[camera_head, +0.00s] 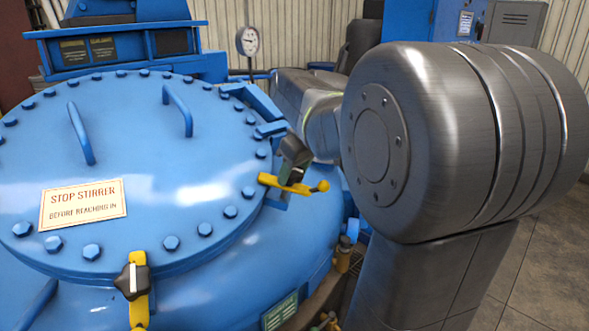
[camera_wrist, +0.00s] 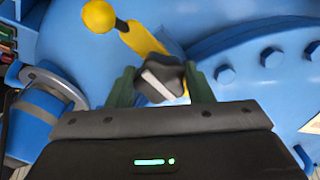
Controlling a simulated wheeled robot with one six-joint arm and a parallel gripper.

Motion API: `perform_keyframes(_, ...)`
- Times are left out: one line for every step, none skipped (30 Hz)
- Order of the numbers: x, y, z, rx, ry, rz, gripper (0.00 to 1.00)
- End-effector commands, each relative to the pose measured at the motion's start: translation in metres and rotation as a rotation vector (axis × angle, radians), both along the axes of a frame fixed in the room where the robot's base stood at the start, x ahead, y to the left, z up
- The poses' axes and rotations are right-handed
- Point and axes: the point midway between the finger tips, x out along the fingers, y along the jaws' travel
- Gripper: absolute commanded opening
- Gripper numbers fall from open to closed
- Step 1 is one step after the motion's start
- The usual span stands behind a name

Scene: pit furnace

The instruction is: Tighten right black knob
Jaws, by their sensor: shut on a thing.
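The right black knob (camera_wrist: 160,80), with a pale stripe across its top, sits on a yellow clamp lever (camera_wrist: 145,42) in the wrist view. My gripper (camera_wrist: 161,86) has its two green fingers on either side of the knob, shut on it. In the head view my gripper (camera_head: 291,174) reaches down at the right edge of the blue lid, over the yellow lever (camera_head: 290,186) with a ball end, and largely hides the knob. Another black knob (camera_head: 132,278) with a white stripe stands on a yellow clamp at the lid's front edge.
The blue lid (camera_head: 150,150) has a ring of bolts, two raised handles (camera_head: 178,110) and a stop-stirrer sign (camera_head: 83,205). A pressure gauge (camera_head: 248,40) stands behind. Pipes and fittings (camera_head: 343,258) lie low on the right. Grey floor (camera_head: 545,260) is clear at far right.

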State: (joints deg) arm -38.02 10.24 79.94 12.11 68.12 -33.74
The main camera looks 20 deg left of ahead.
Motion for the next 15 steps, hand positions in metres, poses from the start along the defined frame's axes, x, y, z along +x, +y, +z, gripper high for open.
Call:
perform_keyframes(0.0,-0.0001,0.0004,0.001,0.001,-0.005,0.24)
perform_keyframes(0.0,0.0,0.0003,0.001,0.002,-0.008,0.24)
perform_keyframes(0.0,0.0,0.0003,0.002,0.003,-0.01,0.24)
perform_keyframes(0.0,0.0,0.0002,0.002,0.004,-0.011,0.24)
perform_keyframes(0.0,0.0,0.0002,0.002,0.004,-0.012,0.24)
perform_keyframes(0.0,-0.0001,0.0002,0.002,0.004,-0.013,0.24)
perform_keyframes(0.0,-0.0001,0.0002,0.002,0.004,-0.013,0.24)
perform_keyframes(0.0001,-0.0001,0.0002,0.002,0.005,-0.014,0.24)
perform_keyframes(0.0001,-0.0001,0.0002,0.002,0.005,-0.014,0.24)
perform_keyframes(0.0001,-0.0001,0.0001,0.002,0.005,-0.014,0.24)
perform_keyframes(0.0001,-0.0001,0.0002,0.002,0.005,-0.014,0.24)
perform_keyframes(0.0001,-0.0001,0.0002,0.002,0.005,-0.014,0.24)
perform_keyframes(0.0001,-0.0001,0.0002,0.002,0.005,-0.014,0.24)
perform_keyframes(0.0001,-0.0001,0.0002,0.002,0.005,-0.014,0.24)
perform_keyframes(0.0001,-0.0001,0.0002,0.002,0.005,-0.014,0.51)
